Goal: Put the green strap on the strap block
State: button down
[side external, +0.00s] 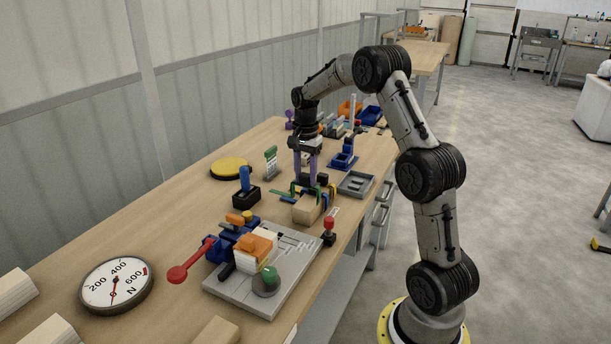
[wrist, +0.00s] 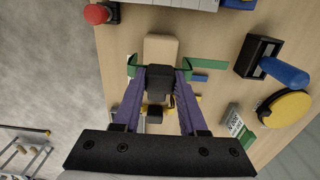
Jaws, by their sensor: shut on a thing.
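The green strap (side external: 281,192) shows at the fingertips of my gripper (side external: 305,183), at the wooden strap block (side external: 306,209). In the wrist view my purple fingers (wrist: 162,72) stand on either side of a black piece, with the green strap (wrist: 205,63) showing outside both fingertips. The pale end of the strap block (wrist: 161,47) shows just beyond the fingertips. Yellow and blue bands are beside the fingers at the block. I cannot tell whether the green strap touches the block.
A black holder with a blue handle (side external: 245,188) and a yellow disc (side external: 230,168) stand to the left. A grey tray (side external: 356,184) lies to the right. A grey board (side external: 222,285) with an orange-topped clamp and a red-knobbed post (side external: 329,229) stand in front.

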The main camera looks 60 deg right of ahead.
aim_at(305, 204)
jog(key=shift+f, duration=3.05)
jog(key=shift+c, duration=1.9)
grip_release()
notch_tip(305, 204, up, 14)
jog(key=shift+f, duration=0.1)
